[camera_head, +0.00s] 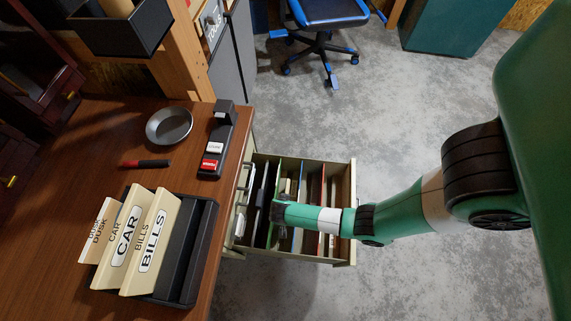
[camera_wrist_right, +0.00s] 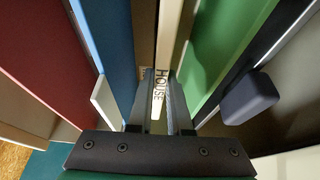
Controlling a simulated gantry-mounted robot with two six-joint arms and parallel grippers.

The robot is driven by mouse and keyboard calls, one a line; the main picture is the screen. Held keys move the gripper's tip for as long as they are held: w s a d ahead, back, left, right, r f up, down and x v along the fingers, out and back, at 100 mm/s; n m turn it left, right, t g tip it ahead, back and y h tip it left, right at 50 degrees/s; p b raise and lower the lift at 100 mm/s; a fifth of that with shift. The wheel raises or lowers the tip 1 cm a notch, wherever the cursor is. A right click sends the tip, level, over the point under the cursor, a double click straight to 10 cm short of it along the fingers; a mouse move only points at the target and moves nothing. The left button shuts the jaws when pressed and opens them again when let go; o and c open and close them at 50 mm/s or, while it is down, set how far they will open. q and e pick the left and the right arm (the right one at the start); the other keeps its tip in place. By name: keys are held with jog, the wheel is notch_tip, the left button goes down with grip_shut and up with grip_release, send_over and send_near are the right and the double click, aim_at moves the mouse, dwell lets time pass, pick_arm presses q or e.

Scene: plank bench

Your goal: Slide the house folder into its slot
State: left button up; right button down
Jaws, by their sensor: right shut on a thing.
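The house folder (camera_wrist_right: 170,30) shows in the right wrist view as a cream folder with a HOUSE label, standing between my right gripper's fingers. My right gripper (camera_wrist_right: 162,95) is shut on its edge. In the head view my right gripper (camera_head: 281,213) reaches from the right over the open drawer (camera_head: 351,195); it largely hides the house folder there. In the wrist view a blue folder (camera_wrist_right: 108,50) stands left of the house folder and a green folder (camera_wrist_right: 225,50) right of it. I cannot tell how deep the house folder sits. My left gripper is out of view.
A black rack (camera_head: 206,245) on the desk (camera_head: 110,145) holds cream folders marked DUSK, CAR and BILLS (camera_head: 151,240). A metal bowl (camera_head: 169,126), a marker (camera_head: 146,163) and a black stand with labelled blocks (camera_head: 219,145) lie behind it. Floor right of the drawer is clear.

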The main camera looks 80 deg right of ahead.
jog(key=shift+f, duration=0.1)
jog(key=c, duration=0.8)
grip_release()
jog(key=shift+c, duration=0.2)
jog(key=p+v, duration=0.8)
jog(key=v, duration=0.4)
